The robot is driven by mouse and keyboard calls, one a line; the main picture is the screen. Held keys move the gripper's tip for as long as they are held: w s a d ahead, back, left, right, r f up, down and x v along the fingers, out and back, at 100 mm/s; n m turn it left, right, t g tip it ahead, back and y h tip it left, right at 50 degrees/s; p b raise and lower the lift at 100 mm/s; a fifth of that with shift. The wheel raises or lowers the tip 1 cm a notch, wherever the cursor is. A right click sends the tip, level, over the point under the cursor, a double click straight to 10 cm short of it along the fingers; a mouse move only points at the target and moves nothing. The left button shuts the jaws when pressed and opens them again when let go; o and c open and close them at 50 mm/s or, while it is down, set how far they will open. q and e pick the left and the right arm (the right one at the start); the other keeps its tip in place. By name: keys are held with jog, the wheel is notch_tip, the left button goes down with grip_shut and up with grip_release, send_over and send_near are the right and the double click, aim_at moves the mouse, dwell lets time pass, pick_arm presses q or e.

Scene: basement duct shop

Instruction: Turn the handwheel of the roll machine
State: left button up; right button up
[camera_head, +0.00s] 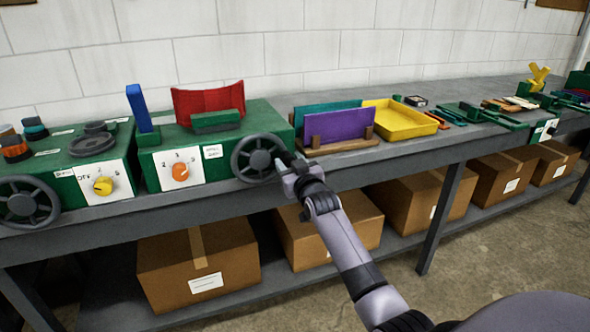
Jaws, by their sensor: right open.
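A green machine (200,139) with an orange knob (180,171) stands on the bench, with a curved red sheet (208,101) and an upright blue plate (138,107) on top. Its dark handwheel (257,157) is on the right of its front. My right gripper (286,170) is open at the right edge of this handwheel; I cannot tell whether it touches the rim. A second green machine (62,168) with a yellow knob (103,185) stands to the left and has its own dark handwheel (24,203). My left gripper is not in view.
Several tools lie farther right. Cardboard boxes (196,265) fill the lower shelf. A white block wall is behind.

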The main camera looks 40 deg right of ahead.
jog(key=shift+v, duration=2.05)
jog(key=shift+f, duration=0.15)
jog(key=s+a+f+n+g+y, duration=0.1)
jog(key=s+a+f+g+y, duration=0.1)
jog(key=s+a+f, duration=0.4)
jog(key=s+a+f+n+g+y, duration=0.1)
jog(key=s+a+f, duration=0.6)
jog(key=s, duration=0.9)
jog(key=s+a+f+n+g+y+p, duration=0.1)
jog(key=s+a+f+g+y, duration=0.2)
jog(key=s+a+f, duration=0.3)
jog(key=s+f+g, duration=0.1)
jog(key=s+f, duration=0.4)
jog(key=shift+a+n+y, duration=0.3)
jog(key=shift+a, duration=0.1)
jog(key=shift+w+f, duration=0.1)
jog(key=shift+f, duration=0.05)
